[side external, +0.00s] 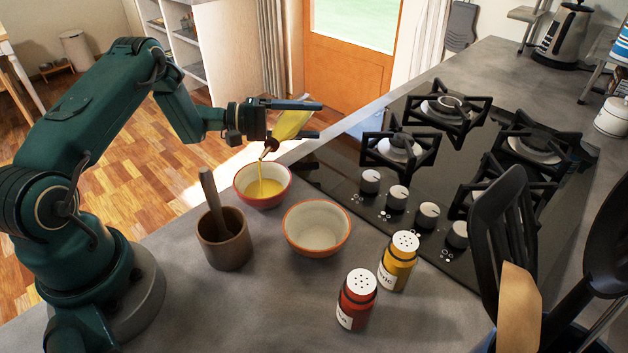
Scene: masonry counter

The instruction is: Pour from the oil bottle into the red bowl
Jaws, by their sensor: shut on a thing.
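My gripper (316,120) is shut on the oil bottle (290,124), a clear bottle with yellow oil. The bottle is tilted, its dark neck pointing down and to the left above the red bowl. A thin stream of oil runs from its mouth into the red bowl (249,198), which stands at the counter's far edge. Yellow oil lies in the bottom of that bowl. An orange-rimmed bowl (288,229) stands to its right, nearer the camera, and looks empty.
A brown mortar with a pestle (225,245) stands left of the bowls. A red shaker (356,299) and a yellow shaker (397,261) stand in front. A black gas hob (460,150) fills the right, with dark utensils (507,235) nearer.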

